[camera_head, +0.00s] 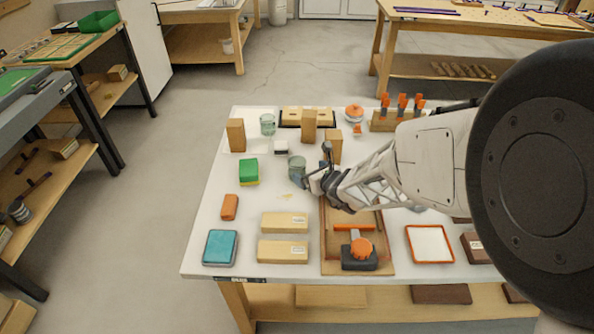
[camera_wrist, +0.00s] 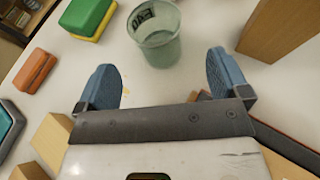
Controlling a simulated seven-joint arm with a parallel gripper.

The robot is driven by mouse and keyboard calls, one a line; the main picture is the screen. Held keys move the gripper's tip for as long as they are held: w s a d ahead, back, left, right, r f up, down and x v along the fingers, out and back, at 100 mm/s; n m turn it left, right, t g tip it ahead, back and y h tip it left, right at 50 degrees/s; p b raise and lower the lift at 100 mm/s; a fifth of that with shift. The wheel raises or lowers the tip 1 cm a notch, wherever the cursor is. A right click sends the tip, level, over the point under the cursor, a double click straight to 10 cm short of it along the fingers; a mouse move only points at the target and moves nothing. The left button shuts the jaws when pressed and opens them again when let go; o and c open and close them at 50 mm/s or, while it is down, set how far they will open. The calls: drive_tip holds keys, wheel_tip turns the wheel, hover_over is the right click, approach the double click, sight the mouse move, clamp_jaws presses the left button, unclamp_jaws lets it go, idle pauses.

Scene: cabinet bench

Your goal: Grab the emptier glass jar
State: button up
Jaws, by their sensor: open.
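Two greenish glass jars stand on the white bench. The far jar (camera_head: 267,124) stands farther back between wooden blocks. In the wrist view, the near jar (camera_wrist: 158,45) is upright ahead of my gripper (camera_wrist: 163,78), between the lines of its blue fingers. The fingers are wide apart, with nothing between them. I see no clear filling in the near jar; the far jar's contents are too small to compare.
A tall wooden block (camera_head: 334,146) stands right of the near jar. A wooden tray (camera_head: 386,262) is in front. Bare bench lies between sponge and jar.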

sight(302, 169)
drive_tip(key=shift+x, duration=1.2)
drive_tip(key=shift+a, duration=0.1)
drive_tip(key=shift+x, duration=2.55)
drive_tip(key=shift+a+r, duration=0.1)
drive_tip(key=c, duration=1.1)
drive_tip(key=shift+o, duration=0.2)
drive_tip(key=shift+r, duration=0.2)
